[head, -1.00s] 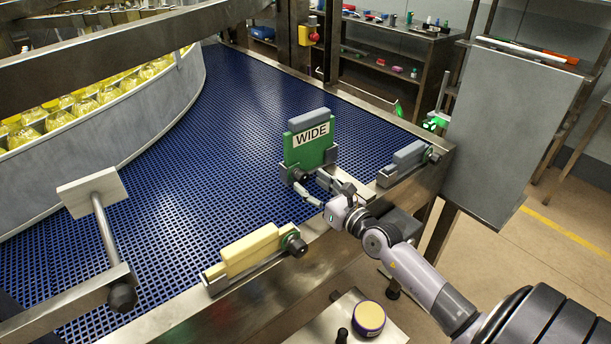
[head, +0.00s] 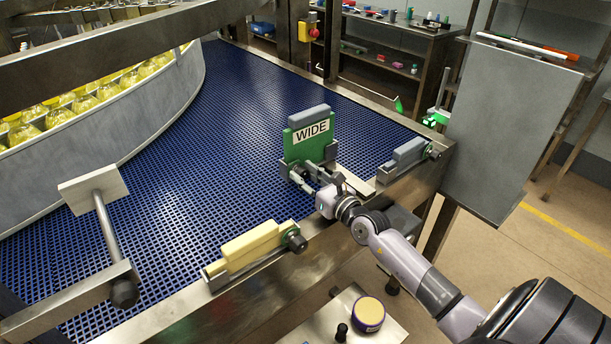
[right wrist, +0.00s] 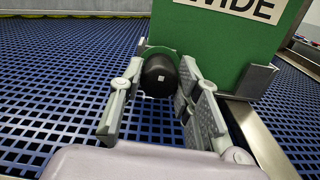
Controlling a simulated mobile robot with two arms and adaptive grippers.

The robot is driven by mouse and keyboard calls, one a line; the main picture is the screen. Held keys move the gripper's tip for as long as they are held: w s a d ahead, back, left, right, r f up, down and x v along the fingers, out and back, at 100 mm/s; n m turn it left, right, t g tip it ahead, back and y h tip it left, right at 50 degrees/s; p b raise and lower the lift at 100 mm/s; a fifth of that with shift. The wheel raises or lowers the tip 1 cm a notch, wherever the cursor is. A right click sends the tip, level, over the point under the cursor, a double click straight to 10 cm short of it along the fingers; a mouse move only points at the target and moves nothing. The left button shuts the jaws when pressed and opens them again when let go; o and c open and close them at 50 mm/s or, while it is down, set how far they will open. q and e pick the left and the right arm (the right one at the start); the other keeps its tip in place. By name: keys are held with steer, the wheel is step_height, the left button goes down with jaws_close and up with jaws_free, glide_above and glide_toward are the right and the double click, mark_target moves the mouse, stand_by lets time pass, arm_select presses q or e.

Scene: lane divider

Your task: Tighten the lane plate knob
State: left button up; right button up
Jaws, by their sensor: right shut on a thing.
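The green lane plate (head: 309,147), labelled WIDE and with a grey block on top, stands upright in a metal holder on the blue mesh conveyor. Its round black knob (right wrist: 160,76) is at the lower front of the plate in the right wrist view. My right gripper (head: 304,172) reaches in from the lower right, in front of the plate. Its two fingers (right wrist: 157,92) are on either side of the knob and shut on it. The fingers mostly hide the knob in the head view. My left gripper is out of view.
A cream block with a black knob (head: 253,245) sits on the conveyor's near rail (head: 205,318). A grey block (head: 408,151) in a similar mount is to the right. A T-shaped metal arm (head: 106,229) stands at left. A tub (head: 368,314) sits on a plate below the rail.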

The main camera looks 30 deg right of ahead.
steer(key=c, duration=0.5)
steer(key=shift+c, duration=0.2)
steer(key=shift+n, duration=0.4)
steer(key=o, duration=1.2)
steer(key=s, duration=0.8)
steer(key=s+d, duration=0.1)
steer(key=s, duration=0.3)
